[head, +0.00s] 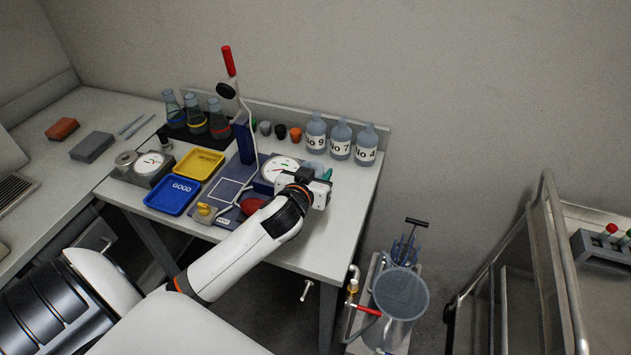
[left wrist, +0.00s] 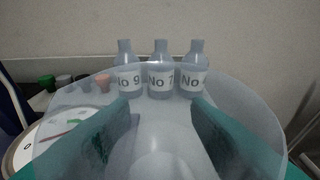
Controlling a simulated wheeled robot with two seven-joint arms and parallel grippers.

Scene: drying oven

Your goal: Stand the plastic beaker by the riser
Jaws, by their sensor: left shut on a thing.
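The clear plastic beaker (left wrist: 160,128) fills much of the left wrist view, between the two teal fingers of my left gripper (head: 322,177). My left gripper is shut on it. In the head view only a small pale part of the beaker (head: 313,168) shows beyond the gripper, near the back right of the bench. Whether its base touches the bench is hidden. A dark low stand (head: 176,134) under the flasks at the back left may be the riser; I cannot tell for sure. My right gripper is not in view.
Bottles No 9 (head: 316,133), No 7 (head: 340,139) and No 4 (head: 366,145) stand along the back right. A round dial (head: 281,167) is left of the gripper. A tall red-handled lever device (head: 243,140), blue tray (head: 172,195) and yellow tray (head: 199,164) stand further left.

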